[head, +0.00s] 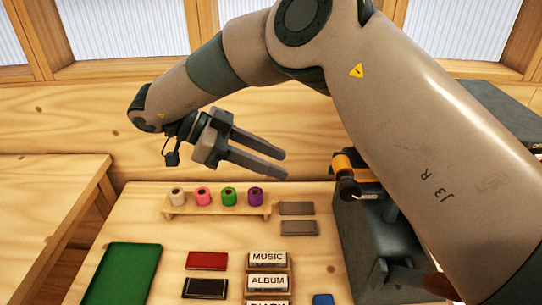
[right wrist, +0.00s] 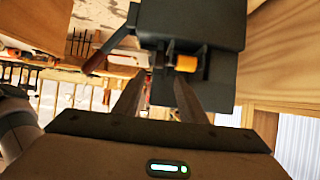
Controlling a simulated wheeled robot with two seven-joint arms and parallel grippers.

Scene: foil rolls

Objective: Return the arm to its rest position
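My right gripper (head: 284,166) hangs in the air above the back of the table, its fingers pointing right. Its two fingers are apart with nothing between them; the right wrist view also shows them parted (right wrist: 158,92). My right arm crosses the upper part of the head view and hides much of the right side. A dark machine (head: 356,235) with an orange roll (head: 343,162) stands right of the gripper; the roll also shows in the right wrist view (right wrist: 187,63). My left gripper is not in view.
A wooden rack (head: 217,210) holds white, pink, green and purple rolls below the gripper. A green tray (head: 122,272), red block (head: 207,261), black block (head: 205,288), two grey plates (head: 297,228) and labelled blocks (head: 268,259) lie on the table. Air left of the gripper is clear.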

